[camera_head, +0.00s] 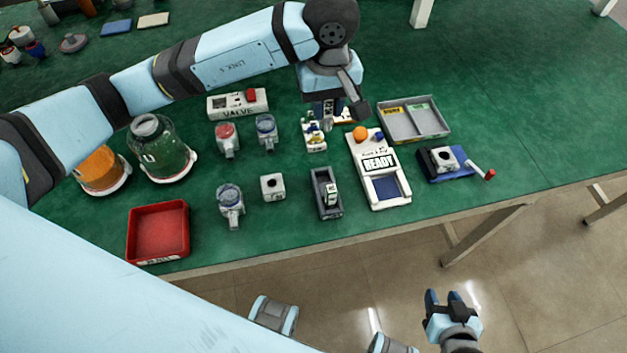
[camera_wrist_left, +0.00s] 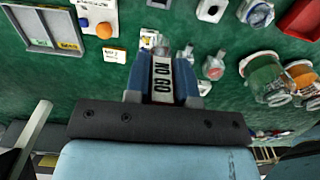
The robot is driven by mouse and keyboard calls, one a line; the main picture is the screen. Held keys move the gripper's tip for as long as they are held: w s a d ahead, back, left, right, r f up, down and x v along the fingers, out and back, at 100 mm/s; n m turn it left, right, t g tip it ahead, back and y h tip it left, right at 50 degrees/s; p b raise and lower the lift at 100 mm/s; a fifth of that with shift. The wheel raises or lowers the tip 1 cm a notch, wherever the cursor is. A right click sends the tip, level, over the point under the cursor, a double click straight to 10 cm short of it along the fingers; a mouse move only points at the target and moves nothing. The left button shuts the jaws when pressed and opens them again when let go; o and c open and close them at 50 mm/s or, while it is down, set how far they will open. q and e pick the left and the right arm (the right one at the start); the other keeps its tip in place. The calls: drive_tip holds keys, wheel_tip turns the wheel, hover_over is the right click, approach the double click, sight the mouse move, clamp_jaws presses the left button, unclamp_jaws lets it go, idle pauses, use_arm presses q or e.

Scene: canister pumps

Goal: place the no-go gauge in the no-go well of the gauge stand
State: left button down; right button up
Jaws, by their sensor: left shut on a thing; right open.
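My left gripper (camera_head: 328,114) is shut on the no-go gauge. In the left wrist view the gauge (camera_wrist_left: 162,79) is a pale block marked NO GO, held between the blue fingers (camera_wrist_left: 163,62). A small white stand with yellow and dark parts, seemingly the gauge stand (camera_head: 315,146), is on the green table just below the gripper in the head view. It also shows past the fingertips in the left wrist view (camera_wrist_left: 147,41). Its wells are too small to tell apart. My right gripper (camera_head: 446,302) is open and empty, over the floor in front of the table.
A white READY panel (camera_head: 393,190) with an orange ball (camera_head: 360,133) stands right of the stand. A grey divided tray (camera_head: 437,129), a crank device (camera_head: 445,162), a grey holder (camera_head: 319,187), canister heads (camera_head: 228,139), a VALVE box (camera_head: 238,105) and a red bin (camera_head: 158,231) surround it.

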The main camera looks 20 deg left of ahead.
use_arm(q)
drive_tip(key=shift+f, duration=0.1)
approach(323, 170)
drive_tip(key=f, duration=0.2)
drive_tip(key=s+f, duration=0.2)
drive_tip(key=f, duration=0.1)
drive_tip(key=shift+d+f+p, duration=0.35)
drive_tip(key=shift+p, duration=0.05)
drive_tip(key=shift+f, duration=0.4)
drive_tip(key=shift+w, duration=0.1)
drive_tip(key=shift+f, duration=0.2)
drive_tip(key=c, duration=1)
unclamp_jaws()
drive_tip(key=shift+o, duration=0.2)
